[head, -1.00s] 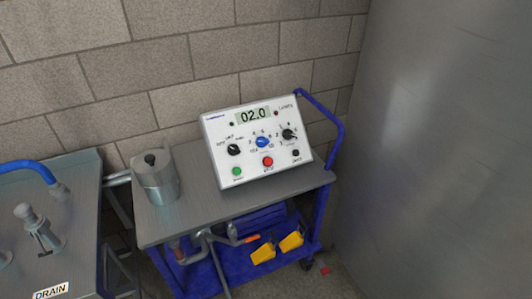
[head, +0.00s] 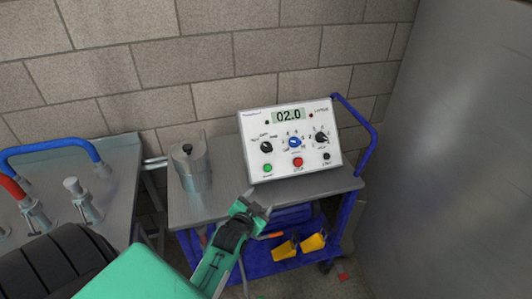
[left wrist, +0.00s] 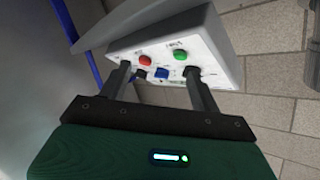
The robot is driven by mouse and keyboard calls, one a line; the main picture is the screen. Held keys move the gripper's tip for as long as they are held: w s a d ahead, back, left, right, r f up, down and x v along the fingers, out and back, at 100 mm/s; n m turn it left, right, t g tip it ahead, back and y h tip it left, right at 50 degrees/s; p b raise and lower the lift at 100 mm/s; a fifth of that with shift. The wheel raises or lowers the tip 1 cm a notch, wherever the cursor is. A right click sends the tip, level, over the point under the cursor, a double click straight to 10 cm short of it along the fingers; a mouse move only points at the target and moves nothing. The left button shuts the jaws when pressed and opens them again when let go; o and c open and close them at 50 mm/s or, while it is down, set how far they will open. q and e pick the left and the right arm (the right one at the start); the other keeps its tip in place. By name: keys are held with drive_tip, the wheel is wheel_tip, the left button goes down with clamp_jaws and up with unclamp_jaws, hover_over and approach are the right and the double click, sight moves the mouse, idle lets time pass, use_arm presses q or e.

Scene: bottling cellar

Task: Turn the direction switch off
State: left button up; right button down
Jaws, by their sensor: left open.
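A white control box (head: 290,140) with a display reading 02.0 stands on the steel cart top. Its front has a black knob (head: 266,147) at left, a blue knob (head: 295,143) in the middle and another black knob (head: 321,137) at right. The lettering is too small to tell which is the direction switch or its setting. My left gripper (head: 258,203) is open and empty, in front of and below the box. In the left wrist view the box appears upside down beyond the spread fingers (left wrist: 158,76), with the blue knob (left wrist: 162,72) between them. My right gripper is not seen.
Green (head: 267,168) and red (head: 298,162) buttons sit below the knobs. A metal pitcher (head: 191,170) stands left of the box on the cart (head: 220,208). A blue handle rises at the cart's right. A bench with fittings (head: 80,200) is at left, a large grey surface at right.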

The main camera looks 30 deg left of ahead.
sight(267, 149)
use_arm(q)
drive_tip(key=w+a+r+t+y, duration=0.2)
drive_tip(key=w+a+r, duration=0.15)
drive_tip(key=r, duration=0.35)
drive_tip(key=p+x, duration=0.1)
drive_tip(key=x, duration=0.3)
drive_tip(key=p+x, duration=0.1)
drive_tip(key=x, duration=0.3)
drive_tip(key=p+x, duration=0.1)
drive_tip(key=x, duration=0.3)
drive_tip(key=shift+a, duration=0.35)
drive_tip(key=c, duration=1)
